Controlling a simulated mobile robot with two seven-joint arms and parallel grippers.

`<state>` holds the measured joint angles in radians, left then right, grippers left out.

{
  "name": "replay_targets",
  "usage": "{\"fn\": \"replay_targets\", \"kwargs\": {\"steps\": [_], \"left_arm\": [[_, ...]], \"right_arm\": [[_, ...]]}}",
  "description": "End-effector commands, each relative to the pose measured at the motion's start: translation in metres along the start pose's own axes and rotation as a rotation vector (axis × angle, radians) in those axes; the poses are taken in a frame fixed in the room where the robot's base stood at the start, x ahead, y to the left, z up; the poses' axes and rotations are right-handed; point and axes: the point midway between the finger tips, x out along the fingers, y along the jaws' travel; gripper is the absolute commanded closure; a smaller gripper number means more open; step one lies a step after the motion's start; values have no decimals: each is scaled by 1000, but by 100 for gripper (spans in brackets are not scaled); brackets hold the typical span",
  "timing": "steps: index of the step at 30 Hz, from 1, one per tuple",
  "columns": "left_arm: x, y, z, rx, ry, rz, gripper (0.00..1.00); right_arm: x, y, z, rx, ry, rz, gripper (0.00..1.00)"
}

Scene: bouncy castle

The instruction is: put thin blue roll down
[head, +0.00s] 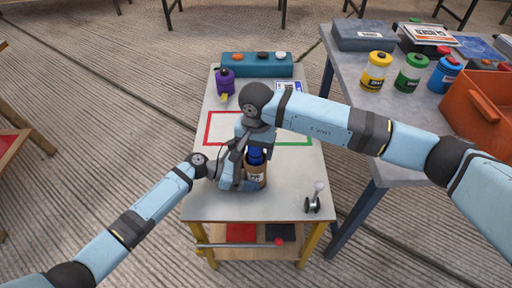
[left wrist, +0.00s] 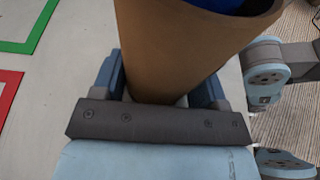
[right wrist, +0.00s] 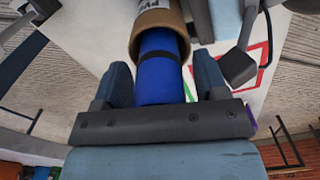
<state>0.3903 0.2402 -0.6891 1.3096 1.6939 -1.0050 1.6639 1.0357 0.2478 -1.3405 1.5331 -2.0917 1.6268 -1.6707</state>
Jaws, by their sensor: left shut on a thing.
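The thin blue roll (head: 256,156) stands with its lower part inside a brown cardboard tube (head: 258,176) at the front middle of the small table. My left gripper (head: 246,180) is shut on the brown tube (left wrist: 180,50), its fingers on both sides. My right gripper (head: 254,142) is above, pointing down, with its fingers on either side of the blue roll (right wrist: 158,75). A narrow gap shows beside the roll in the right wrist view, so this gripper looks open. In the head view my right arm hides part of the roll's top.
Red and green outlined areas (head: 208,128) lie behind the tube. A small metal stand (head: 314,200) is at the front right. The right table holds paint cans (head: 411,73) and an orange crate (head: 480,105).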

Motion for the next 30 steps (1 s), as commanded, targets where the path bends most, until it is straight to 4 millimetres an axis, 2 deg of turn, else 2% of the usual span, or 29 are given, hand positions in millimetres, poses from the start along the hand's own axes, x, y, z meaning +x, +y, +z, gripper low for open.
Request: {"fn": "replay_targets", "kwargs": {"steps": [4, 7, 15, 21, 25, 30], "left_arm": [[0, 0, 0, 0, 0, -1, 46], [0, 0, 0, 0, 0, -1, 46], [0, 0, 0, 0, 0, -1, 46], [0, 0, 0, 0, 0, -1, 46], [0, 0, 0, 0, 0, -1, 46], [0, 0, 0, 0, 0, -1, 46]], "right_arm": [[-6, 0, 0, 0, 1, -1, 34], [-18, 0, -1, 1, 3, -1, 34], [-77, 0, -1, -1, 5, -2, 34], [-110, 0, 0, 0, 3, -2, 34], [-120, 0, 0, -1, 1, 0, 34], [-124, 0, 0, 0, 0, 0, 34]]}}
